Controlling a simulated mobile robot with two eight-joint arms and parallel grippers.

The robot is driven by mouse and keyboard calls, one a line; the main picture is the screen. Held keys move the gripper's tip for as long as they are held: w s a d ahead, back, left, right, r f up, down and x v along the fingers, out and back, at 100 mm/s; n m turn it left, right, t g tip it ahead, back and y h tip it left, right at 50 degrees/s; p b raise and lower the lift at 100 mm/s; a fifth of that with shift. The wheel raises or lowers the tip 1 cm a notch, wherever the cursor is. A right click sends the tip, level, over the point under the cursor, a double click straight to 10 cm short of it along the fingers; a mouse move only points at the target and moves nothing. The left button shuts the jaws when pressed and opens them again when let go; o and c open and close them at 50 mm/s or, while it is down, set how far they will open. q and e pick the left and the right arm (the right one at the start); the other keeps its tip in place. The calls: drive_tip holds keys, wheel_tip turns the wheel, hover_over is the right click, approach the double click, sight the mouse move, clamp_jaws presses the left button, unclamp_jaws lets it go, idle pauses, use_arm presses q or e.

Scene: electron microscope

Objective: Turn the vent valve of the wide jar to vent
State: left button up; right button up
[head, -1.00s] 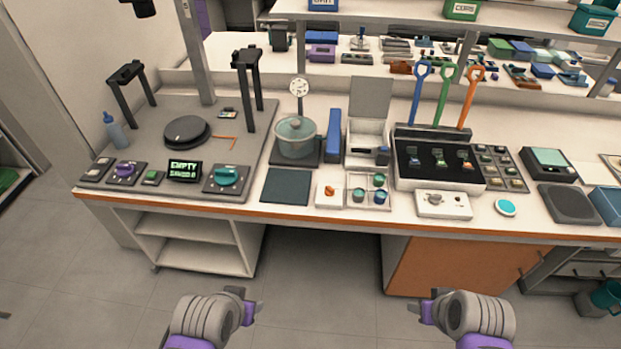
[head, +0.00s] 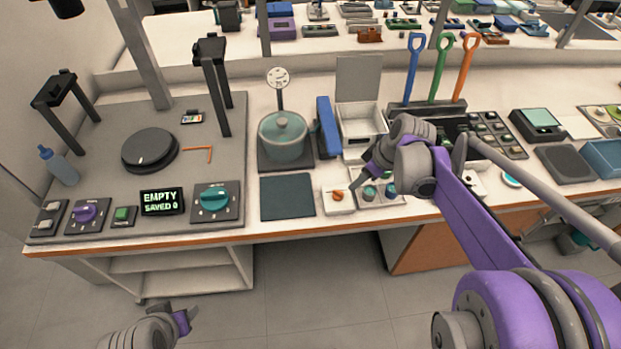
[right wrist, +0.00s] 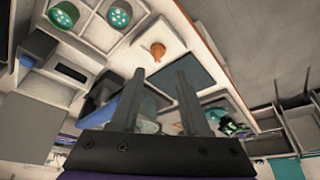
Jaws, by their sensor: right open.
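The wide jar (head: 283,136) is a clear round vessel with a greenish lid, on a dark base at the middle of the bench. In front of it, a small white box (head: 338,208) carries an orange knob (head: 338,195), which looks like the vent valve. The knob also shows in the right wrist view (right wrist: 158,50), ahead of the fingertips. My right gripper (head: 358,181) is open and empty, just right of the knob and apart from it. My left gripper (head: 188,318) is low in front of the bench; its jaw gap is unclear.
A tray with teal-capped jars (head: 370,192) lies right of the valve box, partly under my right gripper. A dark mat (head: 287,196) lies to its left. A blue upright block (head: 327,127) and an open white box (head: 362,122) stand behind.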

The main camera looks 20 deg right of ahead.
sight(340, 192)
drive_tip(key=x, duration=0.7)
drive_tip(key=w+b+x, duration=0.1)
drive_tip(key=x, duration=0.3)
drive_tip(key=shift+w+a, duration=0.1)
clamp_jaws()
